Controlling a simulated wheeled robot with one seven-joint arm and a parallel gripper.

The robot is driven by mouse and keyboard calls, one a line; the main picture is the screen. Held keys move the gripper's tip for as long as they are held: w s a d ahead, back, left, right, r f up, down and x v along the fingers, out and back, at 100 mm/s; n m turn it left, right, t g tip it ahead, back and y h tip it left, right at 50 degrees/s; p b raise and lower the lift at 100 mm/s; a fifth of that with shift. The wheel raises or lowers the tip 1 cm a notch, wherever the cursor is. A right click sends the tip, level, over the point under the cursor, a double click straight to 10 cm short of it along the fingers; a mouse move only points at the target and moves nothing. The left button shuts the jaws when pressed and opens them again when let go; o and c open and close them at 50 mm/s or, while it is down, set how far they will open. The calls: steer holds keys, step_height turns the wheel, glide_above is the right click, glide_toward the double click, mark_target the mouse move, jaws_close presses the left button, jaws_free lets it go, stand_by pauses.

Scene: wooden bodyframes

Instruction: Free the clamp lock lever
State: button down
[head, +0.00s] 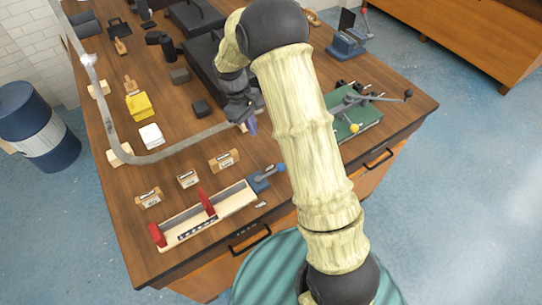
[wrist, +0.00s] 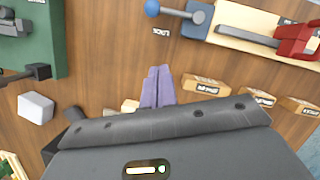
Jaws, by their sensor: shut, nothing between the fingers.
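The clamp is a long pale wooden tray (head: 185,228) with red uprights (head: 207,202) on the near part of the bench. At its right end sits a blue-grey block with the lock lever (head: 267,174), which ends in a blue knob. In the wrist view the lever's blue knob (wrist: 152,8) is at the top, with a small label (wrist: 161,31) beside it. My gripper (head: 251,125), with purple fingers, is above the bench, behind the lever and apart from it. In the wrist view the fingers (wrist: 158,85) are together and empty.
A green plate (head: 362,117) with a levered fixture stands right of my arm. Several small labelled wooden blocks (head: 223,160) lie behind the tray. A curved grey rail (head: 180,148) crosses the bench. A white block (wrist: 36,106) shows left in the wrist view. Bare wood lies between fingers and lever.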

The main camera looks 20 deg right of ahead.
steer(key=p+x, duration=0.3)
steer(key=x, duration=0.6)
steer(key=shift+s+d+r, duration=0.1)
steer(key=shift+d, duration=0.05)
steer(key=s+d+p, duration=0.1)
steer(key=s+d+f+p, duration=0.1)
steer(key=s, duration=0.1)
steer(key=shift+d+f, duration=0.2)
steer(key=shift+s+d+f, duration=0.1)
steer(key=shift+f, duration=0.05)
